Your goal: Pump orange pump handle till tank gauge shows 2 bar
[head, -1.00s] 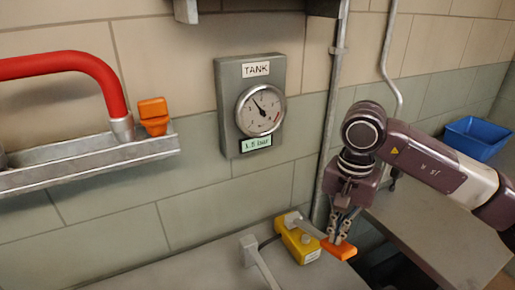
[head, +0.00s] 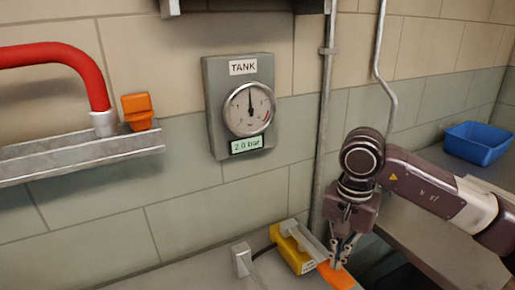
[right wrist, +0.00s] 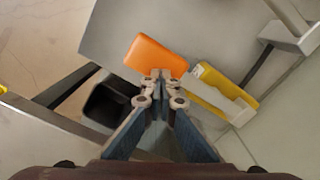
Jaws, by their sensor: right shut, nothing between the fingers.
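The tank gauge (head: 249,107) is on a grey wall box under a TANK label. Its display (head: 247,145) reads 2.0 bar and its needle points about straight up. The yellow pump (head: 292,248) sits on the grey bench in front of the wall. Its orange pump handle (head: 336,277) sticks out at the lower right, and it also shows in the right wrist view (right wrist: 155,57). My right gripper (head: 337,264) is shut and empty, with its fingertips at the handle. In the right wrist view the fingertips (right wrist: 161,75) overlap the handle's near edge. My left gripper is out of view.
A red pipe (head: 70,62) and an orange block (head: 138,110) are at the left wall above a metal channel (head: 75,157). A grey conduit (head: 325,130) runs up the wall. A blue bin (head: 477,143) stands at right. A black container (right wrist: 107,104) shows in the right wrist view.

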